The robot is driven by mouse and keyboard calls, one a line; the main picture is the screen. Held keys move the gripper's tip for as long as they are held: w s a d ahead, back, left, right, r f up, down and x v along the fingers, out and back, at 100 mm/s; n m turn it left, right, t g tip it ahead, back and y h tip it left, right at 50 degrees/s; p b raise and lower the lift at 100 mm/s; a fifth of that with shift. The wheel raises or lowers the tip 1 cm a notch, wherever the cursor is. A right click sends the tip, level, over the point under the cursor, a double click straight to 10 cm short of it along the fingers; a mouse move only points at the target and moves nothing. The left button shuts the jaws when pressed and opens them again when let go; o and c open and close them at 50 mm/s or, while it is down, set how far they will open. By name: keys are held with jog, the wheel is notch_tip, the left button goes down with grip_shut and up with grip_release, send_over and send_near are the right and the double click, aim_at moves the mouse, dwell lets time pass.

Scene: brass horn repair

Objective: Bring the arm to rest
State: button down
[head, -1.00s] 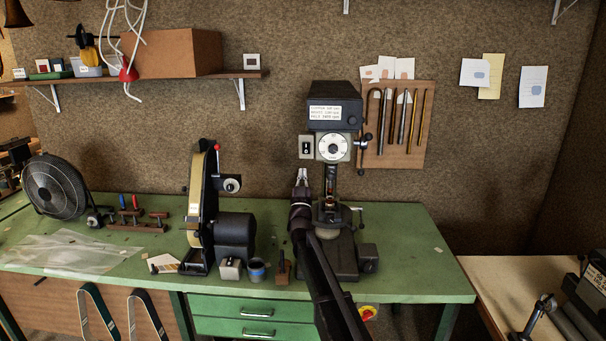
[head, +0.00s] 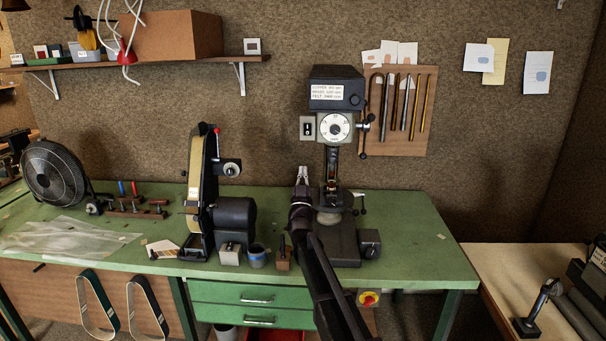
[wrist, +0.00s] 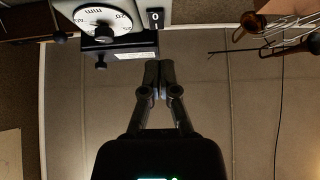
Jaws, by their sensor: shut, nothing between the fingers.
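My gripper (head: 302,174) is in front of the left side of the drill press (head: 336,125) in the head view, pointing up, with my arm reaching up from the bottom of the picture. In the wrist view the two fingers of my gripper (wrist: 155,68) are together and nothing shows between them. The wrist view also shows the press's dial (wrist: 103,20) up and left of the fingertips. I cannot tell how far the fingers are from the press.
A belt sander (head: 203,200) stands left of my arm on the green bench (head: 420,225). A blue-banded cup (head: 257,257) and a small wooden block (head: 283,259) stand near the front edge. A fan (head: 53,175) is at far left. The bench's right end is mostly clear.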

jog(key=shift+f+y, duration=0.1)
jog(key=shift+y, duration=0.2)
jog(key=s+d+f+n+g+y, duration=0.1)
jog(key=s+d+f+g, duration=0.3)
jog(key=f, duration=0.3)
jog(key=s+d+f+n+g+y, duration=0.1)
jog(key=s+d+f+g, duration=0.1)
jog(key=s+f+g, duration=0.4)
jog(key=s+d+f+n+g+y, duration=0.15)
jog(key=f+g, duration=0.25)
jog(key=f, duration=0.4)
jog(key=s+d+f+m+g+h, duration=0.1)
jog(key=s+d+f+g, duration=0.2)
jog(key=s, duration=0.6)
jog(key=s+d+f+m+g, duration=0.1)
jog(key=s+d+f+g, duration=0.2)
jog(key=s, duration=0.6)
jog(key=s+d+f+m+g+h, duration=0.1)
jog(key=s+d+f+g, duration=0.2)
jog(key=s, duration=0.6)
jog(key=d+g, duration=0.2)
jog(key=shift+s+d+g+h, duration=0.2)
jog(key=shift+s+g+h, duration=0.15)
jog(key=shift+s+g, duration=0.05)
